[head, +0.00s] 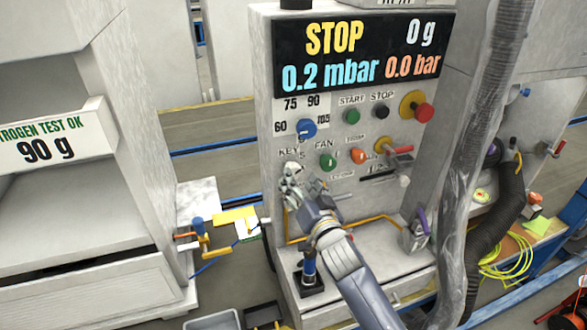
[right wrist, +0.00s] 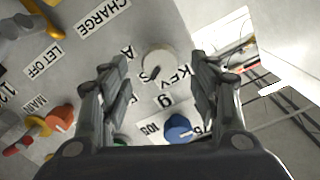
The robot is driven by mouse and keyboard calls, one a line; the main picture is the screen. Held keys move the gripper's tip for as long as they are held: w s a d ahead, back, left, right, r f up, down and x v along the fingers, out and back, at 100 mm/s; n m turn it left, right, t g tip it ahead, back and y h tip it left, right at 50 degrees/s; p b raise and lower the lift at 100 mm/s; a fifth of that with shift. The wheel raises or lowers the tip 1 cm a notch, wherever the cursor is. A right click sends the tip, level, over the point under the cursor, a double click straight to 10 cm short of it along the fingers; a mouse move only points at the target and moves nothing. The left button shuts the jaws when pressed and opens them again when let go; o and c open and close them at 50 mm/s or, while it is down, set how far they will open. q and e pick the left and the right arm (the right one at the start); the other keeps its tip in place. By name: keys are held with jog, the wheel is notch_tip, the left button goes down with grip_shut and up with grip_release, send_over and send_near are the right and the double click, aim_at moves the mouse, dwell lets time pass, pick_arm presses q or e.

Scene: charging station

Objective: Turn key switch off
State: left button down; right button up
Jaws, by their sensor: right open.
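The key switch (head: 290,168) is a small round light-grey knob on the front panel of the charging station, beside the KEY label. In the right wrist view the key switch (right wrist: 158,64) shows as a pale disc with a dark slot or key on it. My right gripper (head: 302,187) is open in front of the panel, just below the key switch. In the right wrist view the fingers (right wrist: 160,82) stand on either side of the switch with clear gaps. Contact with it does not show. My left gripper is not in view.
Close to the key switch are a blue selector knob (head: 306,128), a green fan knob (head: 328,160) and an orange knob (head: 358,156). A red emergency button (head: 424,112) sits at upper right. The display (head: 362,52) reads STOP. A grey hose (head: 480,120) hangs at right.

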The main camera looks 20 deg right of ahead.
aim_at(295, 174)
jog(key=shift+w+a+p, duration=0.1)
jog(key=shift+w+p, duration=0.35)
jog(key=shift+w, duration=2.15)
jog(key=c, duration=1.1)
